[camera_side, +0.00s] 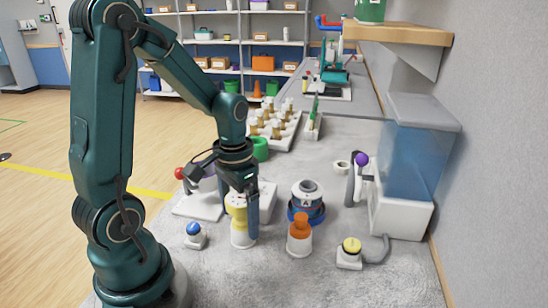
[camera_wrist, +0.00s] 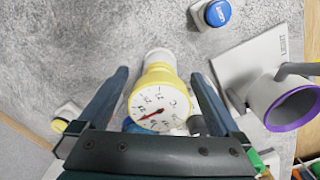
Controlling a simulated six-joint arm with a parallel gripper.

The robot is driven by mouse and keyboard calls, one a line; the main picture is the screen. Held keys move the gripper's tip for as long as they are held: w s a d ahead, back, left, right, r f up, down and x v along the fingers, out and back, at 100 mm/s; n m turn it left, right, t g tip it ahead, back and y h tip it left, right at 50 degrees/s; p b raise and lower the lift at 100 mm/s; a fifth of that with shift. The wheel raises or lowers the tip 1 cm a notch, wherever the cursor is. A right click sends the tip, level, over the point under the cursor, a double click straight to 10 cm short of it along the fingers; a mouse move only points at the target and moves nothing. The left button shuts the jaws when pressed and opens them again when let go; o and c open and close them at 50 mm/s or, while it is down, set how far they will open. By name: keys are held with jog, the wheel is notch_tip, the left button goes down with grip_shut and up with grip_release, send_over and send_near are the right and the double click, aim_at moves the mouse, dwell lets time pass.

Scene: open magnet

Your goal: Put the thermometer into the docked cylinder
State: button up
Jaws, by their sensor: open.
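The thermometer (camera_side: 239,224) stands upright on the counter, yellow on top with a white lower part. In the wrist view its round white dial with a red needle (camera_wrist: 158,108) faces the camera. My gripper (camera_wrist: 160,75) is open, with one finger on each side of the thermometer; it also shows in the side view (camera_side: 246,212). I cannot tell whether the fingers touch it. A white cylinder with a purple rim (camera_wrist: 293,105) is held at a white plate. A dark-banded vessel marked A (camera_side: 307,196) sits in a blue ring.
An orange-topped white piece (camera_side: 299,236) stands right of the thermometer. A blue button (camera_side: 194,234) is at left and a yellow button (camera_side: 349,252) at right. A tank with blue panels (camera_side: 418,150) stands by the wall. A rack (camera_side: 276,125) is behind.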

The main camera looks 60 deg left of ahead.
grip_shut()
